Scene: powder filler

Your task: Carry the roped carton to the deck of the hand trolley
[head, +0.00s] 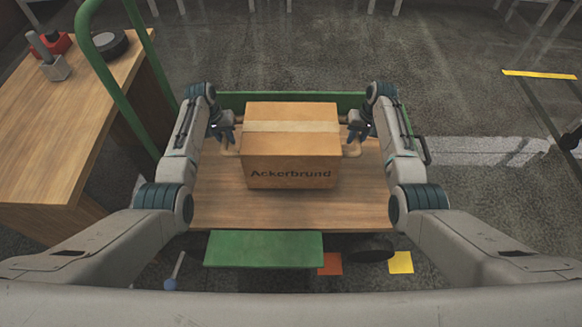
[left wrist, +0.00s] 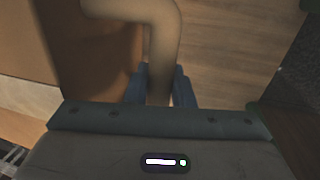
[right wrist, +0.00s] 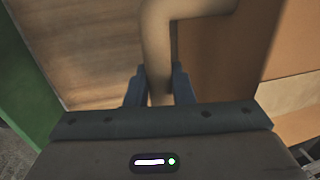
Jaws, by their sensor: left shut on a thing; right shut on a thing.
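The carton (head: 292,150) is a brown box with a pale tape strip and the word Ackerbrund on its front. It is over the wooden deck (head: 215,205) of the hand trolley, which has a green frame; I cannot tell whether it touches the deck. A rope handle sticks out on each side of the carton. My left gripper (head: 226,132) is shut on the left handle (left wrist: 160,45). My right gripper (head: 358,132) is shut on the right handle (right wrist: 155,45). The carton looks level. Its side also shows in the right wrist view (right wrist: 225,55).
A wooden table (head: 50,130) stands at the left with a dark round object (head: 112,45) and a grey-and-red item on it. The trolley's green push bar (head: 100,75) rises at the left. Bare deck shows around the carton. Yellow floor tape (head: 540,74) lies at the right.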

